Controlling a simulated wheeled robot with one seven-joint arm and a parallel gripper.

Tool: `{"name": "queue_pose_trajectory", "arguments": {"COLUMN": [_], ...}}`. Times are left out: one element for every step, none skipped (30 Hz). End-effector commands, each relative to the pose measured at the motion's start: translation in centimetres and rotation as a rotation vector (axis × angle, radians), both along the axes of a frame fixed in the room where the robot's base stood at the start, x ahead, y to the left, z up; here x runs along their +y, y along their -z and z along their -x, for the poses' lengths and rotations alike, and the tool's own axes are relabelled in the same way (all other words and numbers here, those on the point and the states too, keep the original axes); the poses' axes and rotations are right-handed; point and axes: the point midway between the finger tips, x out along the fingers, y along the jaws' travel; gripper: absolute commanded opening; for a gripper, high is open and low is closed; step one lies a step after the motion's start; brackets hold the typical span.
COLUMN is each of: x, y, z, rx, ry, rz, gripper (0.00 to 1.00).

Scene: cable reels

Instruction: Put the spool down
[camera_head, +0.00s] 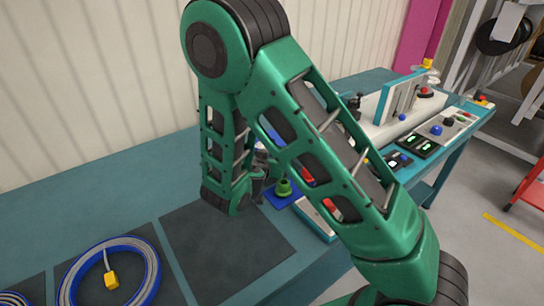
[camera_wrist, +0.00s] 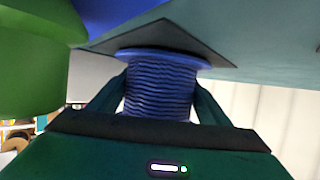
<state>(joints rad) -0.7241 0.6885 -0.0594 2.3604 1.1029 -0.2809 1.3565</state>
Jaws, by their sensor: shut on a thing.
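The spool (camera_wrist: 160,85) is wound with dark blue cable and has a blue flange. In the wrist view it sits between the two fingers of my gripper (camera_wrist: 157,98), which is shut on it. Its flanged end points toward a dark mat (camera_wrist: 160,38) on the teal bench; I cannot tell whether it touches the mat. In the head view my arm hides the spool, and my gripper (camera_head: 261,176) shows only partly, beside the right edge of the dark mat (camera_head: 225,250).
A green knob-shaped object (camera_head: 283,188) on a blue base stands close by; it looms at left in the wrist view (camera_wrist: 40,65). A blue cable coil (camera_head: 150,270) with a yellow tag lies on another mat. Devices and a panel (camera_head: 398,97) stand farther right. The dark mat's visible part is clear.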

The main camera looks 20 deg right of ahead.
Motion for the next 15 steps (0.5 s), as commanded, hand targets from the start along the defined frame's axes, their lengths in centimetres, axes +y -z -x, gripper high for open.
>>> {"name": "queue_pose_trajectory", "arguments": {"x": [-0.04,-0.04,-0.04,-0.04,-0.04,-0.05,-0.05,-0.05,-0.06,-0.07,-0.05,-0.06,-0.07,-0.07,-0.08], "y": [0.13,0.18,0.21,0.21,0.2,0.19,0.19,0.19,0.19,0.21,0.31,0.3,0.31,0.31,0.3], "z": [-0.04,-0.04,-0.04,-0.04,-0.04,-0.04,-0.04,-0.04,-0.05,-0.04,0.0,0.0,0.0,0.0,0.0], "rx": [-0.002,-0.003,-0.003,-0.003,-0.003,-0.003,-0.003,-0.003,-0.003,-0.003,-0.001,0.0,0.0,-0.001,0.0], "ry": [0.0,0.0,0.0,0.0,0.0,0.0,0.0,0.0,0.0,0.001,0.0,0.001,0.001,0.001,0.001], "rz": [0.002,0.002,0.002,0.002,0.001,0.001,0.001,0.001,0.001,0.001,0.001,0.0,0.0,0.001,0.0], "gripper": [0.26,0.26,0.26,0.26,0.26,0.26,0.26,0.26,0.26,0.26,0.78,0.88,0.9,0.9,0.9]}}
